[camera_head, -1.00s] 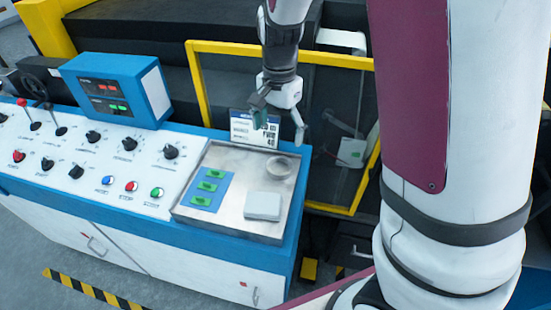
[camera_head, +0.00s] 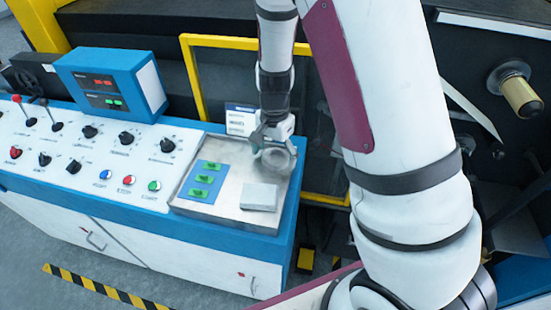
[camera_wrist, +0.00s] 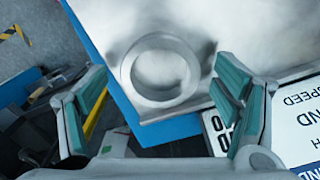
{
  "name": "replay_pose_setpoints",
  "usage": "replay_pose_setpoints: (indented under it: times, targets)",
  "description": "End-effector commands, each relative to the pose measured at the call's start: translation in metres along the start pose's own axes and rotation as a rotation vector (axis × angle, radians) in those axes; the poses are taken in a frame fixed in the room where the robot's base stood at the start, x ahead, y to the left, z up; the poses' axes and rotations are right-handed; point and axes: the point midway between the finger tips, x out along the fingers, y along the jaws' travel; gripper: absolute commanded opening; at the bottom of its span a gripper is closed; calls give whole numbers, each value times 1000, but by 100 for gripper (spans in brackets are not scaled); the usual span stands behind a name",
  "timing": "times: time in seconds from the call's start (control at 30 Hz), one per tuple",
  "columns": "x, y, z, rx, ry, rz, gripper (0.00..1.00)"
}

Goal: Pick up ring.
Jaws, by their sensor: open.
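The ring (camera_wrist: 127,70) is a round grey metal band lying on the steel tray (camera_head: 230,205) at the right end of the control console. In the head view the ring (camera_head: 281,161) is near the tray's back right corner, partly behind my gripper (camera_head: 274,145). In the wrist view my gripper (camera_wrist: 163,110) is open, with its teal-padded fingers on either side of the ring's picture. The ring lies ahead of the fingertips, and nothing is between the pads. I cannot tell the exact gap between fingers and ring.
On the tray lie a blue plate with green switches (camera_head: 204,180) and a pale grey block (camera_head: 259,197). A white printed sign (camera_head: 240,120) stands behind the tray. A blue display box (camera_head: 110,85) stands on the console. A yellow-framed guard (camera_head: 187,70) rises behind.

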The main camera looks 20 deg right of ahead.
Motion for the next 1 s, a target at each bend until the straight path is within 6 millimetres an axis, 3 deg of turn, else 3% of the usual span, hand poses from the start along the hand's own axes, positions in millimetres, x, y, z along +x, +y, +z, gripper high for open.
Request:
replay_pose_setpoints:
  times: [0.13,0.37,0.77,1.0]
  targets:
    - [0,0,0,0,0,0,80]
    - [0,0,0,0,0,0,29]
    - [-4,-1,0,-1,0,-2,29]
    - [-28,-2,-1,-2,2,-4,29]
